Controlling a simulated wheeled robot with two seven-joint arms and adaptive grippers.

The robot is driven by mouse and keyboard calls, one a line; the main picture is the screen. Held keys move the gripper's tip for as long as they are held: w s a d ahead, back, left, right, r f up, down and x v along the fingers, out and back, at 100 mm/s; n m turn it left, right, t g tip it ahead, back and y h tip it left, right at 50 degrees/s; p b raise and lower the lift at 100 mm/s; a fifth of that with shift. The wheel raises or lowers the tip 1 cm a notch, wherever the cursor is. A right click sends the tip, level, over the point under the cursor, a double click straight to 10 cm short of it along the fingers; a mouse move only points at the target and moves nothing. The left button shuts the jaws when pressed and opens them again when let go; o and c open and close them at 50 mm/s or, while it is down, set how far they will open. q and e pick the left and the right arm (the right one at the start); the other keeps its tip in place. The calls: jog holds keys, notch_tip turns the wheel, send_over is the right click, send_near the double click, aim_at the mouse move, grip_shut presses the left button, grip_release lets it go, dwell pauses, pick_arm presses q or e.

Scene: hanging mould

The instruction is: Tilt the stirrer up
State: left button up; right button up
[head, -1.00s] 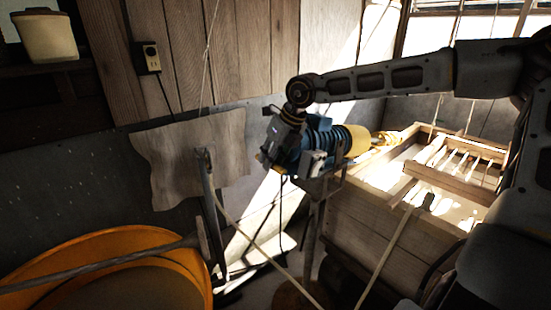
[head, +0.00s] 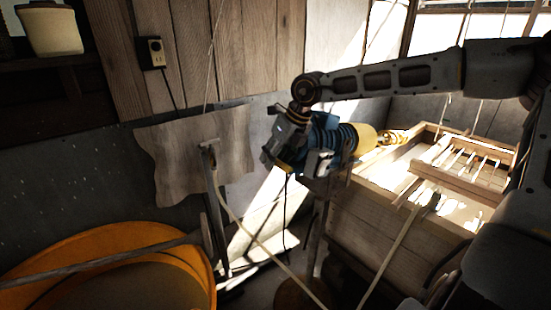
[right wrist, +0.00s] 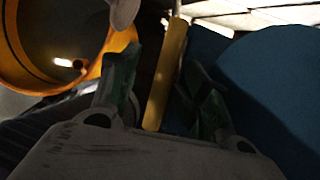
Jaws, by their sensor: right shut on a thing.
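The stirrer (head: 332,138) is a blue, ribbed body with a yellow cone and a yellow coiled end at its right. It rests close to level on a stand, its coiled end (head: 393,137) at the wooden vat (head: 385,222). My right gripper (head: 287,138) is at the stirrer's left, rear end. In the right wrist view, a yellow bar (right wrist: 167,75) of the stirrer lies between the gripper's dark fingers (right wrist: 160,85), and the blue body (right wrist: 275,85) fills the right side. The gripper is shut on the stirrer; the exact contact is dark. My left gripper is not in view.
An orange round tub (head: 95,245) with a pole across it stands at lower left. A wavy-edged sheet (head: 195,160) hangs behind. A slatted wooden rack (head: 462,165) sits on the vat. Thin cords and a dark cable hang near the stand.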

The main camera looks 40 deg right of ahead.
jog(key=shift+s+r, duration=0.25)
jog(key=shift+r, duration=0.25)
jog(key=v, duration=1.1)
jog(key=shift+a, duration=0.2)
